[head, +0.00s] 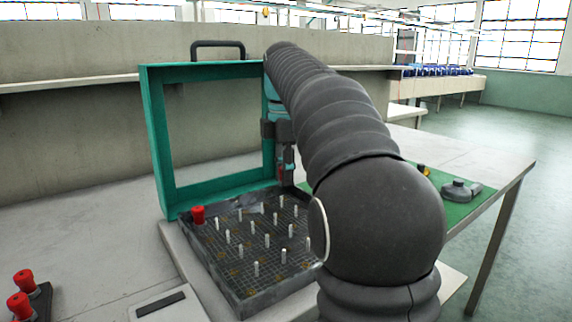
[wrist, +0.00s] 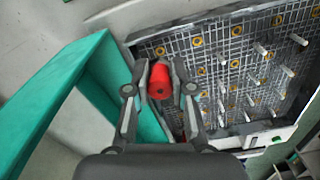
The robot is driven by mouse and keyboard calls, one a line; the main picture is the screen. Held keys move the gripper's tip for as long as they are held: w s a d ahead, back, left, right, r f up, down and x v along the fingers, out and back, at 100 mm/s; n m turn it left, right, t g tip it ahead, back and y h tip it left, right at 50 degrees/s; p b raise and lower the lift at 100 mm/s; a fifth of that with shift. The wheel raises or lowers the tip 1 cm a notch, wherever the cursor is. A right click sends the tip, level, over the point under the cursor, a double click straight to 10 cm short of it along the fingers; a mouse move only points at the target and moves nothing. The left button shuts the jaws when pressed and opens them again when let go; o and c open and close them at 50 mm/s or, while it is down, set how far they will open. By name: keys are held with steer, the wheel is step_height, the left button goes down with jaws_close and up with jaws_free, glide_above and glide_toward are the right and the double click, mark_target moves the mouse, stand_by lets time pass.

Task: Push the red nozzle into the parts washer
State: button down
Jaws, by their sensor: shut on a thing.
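My gripper (head: 284,172) points down at the back right corner of the parts washer, beside its raised teal lid frame (head: 156,140). It is shut on a red nozzle (wrist: 159,80), which shows between the two fingers in the wrist view. Only a sliver of this nozzle shows in the head view. The washer's dark grid basket (head: 229,262) carries several upright pale pegs. Another red nozzle (head: 198,215) stands in the basket's back left corner. My arm hides the basket's right side. I cannot tell whether the held nozzle touches a peg or the basket.
Two more red nozzles (head: 21,292) stand on a dark holder at the front left. A green mat (head: 462,207) on the right carries a grey part (head: 460,190) and a small yellow and black part (head: 423,170).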

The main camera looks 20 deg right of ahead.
steer(key=shift+f+b, duration=0.5)
steer(key=shift+f, duration=0.95)
steer(key=shift+p, duration=0.6)
steer(key=shift+f, duration=0.35)
stand_by(0.9)
steer(key=c, duration=0.9)
jaws_free()
steer(key=shift+r, duration=0.1)
steer(key=shift+w+r, duration=0.1)
steer(key=shift+r, duration=0.65)
steer(key=shift+r+p, duration=0.35)
steer(key=shift+r, duration=1.8)
